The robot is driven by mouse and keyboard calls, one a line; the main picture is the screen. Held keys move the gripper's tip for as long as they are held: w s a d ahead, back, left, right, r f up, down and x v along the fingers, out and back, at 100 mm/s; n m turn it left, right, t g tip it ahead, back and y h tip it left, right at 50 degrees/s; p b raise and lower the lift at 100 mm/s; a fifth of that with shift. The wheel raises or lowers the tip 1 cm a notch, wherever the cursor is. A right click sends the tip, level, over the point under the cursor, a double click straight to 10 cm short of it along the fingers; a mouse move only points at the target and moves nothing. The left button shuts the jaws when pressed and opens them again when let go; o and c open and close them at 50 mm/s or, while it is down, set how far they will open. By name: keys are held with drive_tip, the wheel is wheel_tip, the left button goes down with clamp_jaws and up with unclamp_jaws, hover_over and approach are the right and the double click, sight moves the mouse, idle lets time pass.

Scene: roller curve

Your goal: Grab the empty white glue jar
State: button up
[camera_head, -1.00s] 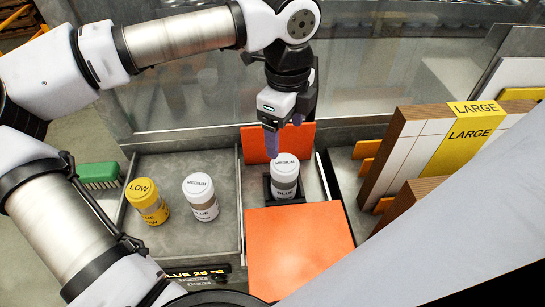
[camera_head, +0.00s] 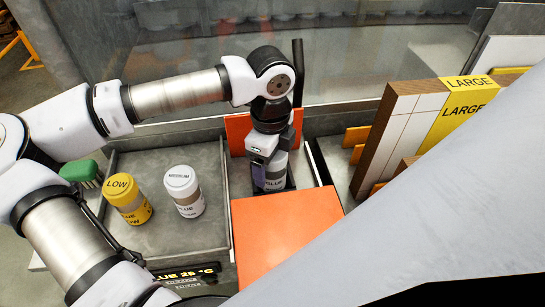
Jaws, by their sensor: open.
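The gripper hides the lid, and I cannot tell whether the fingers touch the jar. A second white glue jar (camera_head: 184,193), with MEDIUM on its lid, stands on the grey tray at the left. I cannot tell from the outside which jar is empty.
A yellow jar marked LOW (camera_head: 130,200) stands left of the second white jar on the grey tray (camera_head: 195,235). A green brush (camera_head: 80,171) lies at the tray's left. An orange panel (camera_head: 285,235) is in front of the holder. Boards marked LARGE (camera_head: 450,115) stand at the right.

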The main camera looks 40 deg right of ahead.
drive_tip(key=shift+f, duration=0.35)
drive_tip(key=c, duration=1.1)
drive_tip(key=shift+o, duration=0.2)
drive_tip(key=shift+r, duration=0.1)
